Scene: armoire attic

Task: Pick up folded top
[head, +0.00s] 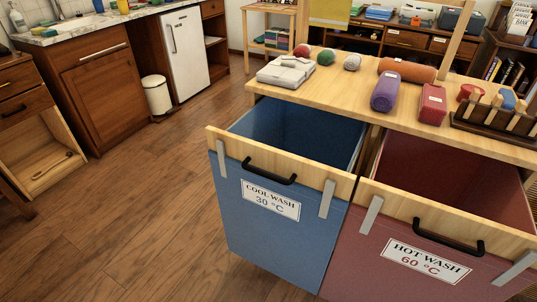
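A light grey folded cloth that looks like the folded top (286,71) lies flat on the left end of the wooden counter (345,88). It sits behind the open blue bin drawer. Nothing covers it. Neither of my grippers shows in the head view.
Balls of yarn, an orange roll (407,70), a purple roll (386,91) and a red folded bundle (433,104) share the counter. The blue "Cool wash" drawer (268,205) and red "Hot wash" drawer (415,245) stand pulled out in front. Floor at left is clear.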

